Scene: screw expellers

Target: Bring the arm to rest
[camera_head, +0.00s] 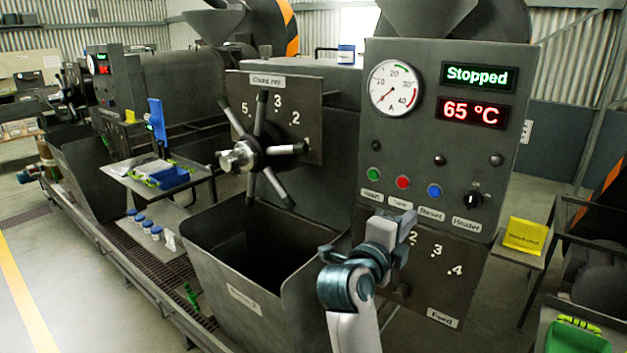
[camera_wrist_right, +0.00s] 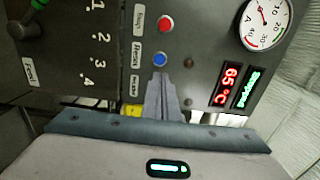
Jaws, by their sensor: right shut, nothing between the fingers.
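My right arm comes up from the bottom of the head view, and its gripper (camera_head: 407,222) is in front of the lower part of the control panel (camera_head: 440,140). The gripper is shut and empty. In the right wrist view the closed fingers (camera_wrist_right: 161,90) point at the panel near the blue button (camera_wrist_right: 160,60). I cannot tell whether they touch the panel. The display (camera_head: 478,76) reads "Stopped" and the lower one (camera_head: 471,111) reads 65 °C. My left gripper is not in view.
The handwheel (camera_head: 258,152) with several spokes sticks out left of the panel, above an open grey bin (camera_head: 240,290). A yellow sign (camera_head: 525,235) and a green container (camera_head: 577,338) are at right. Open floor lies at far left.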

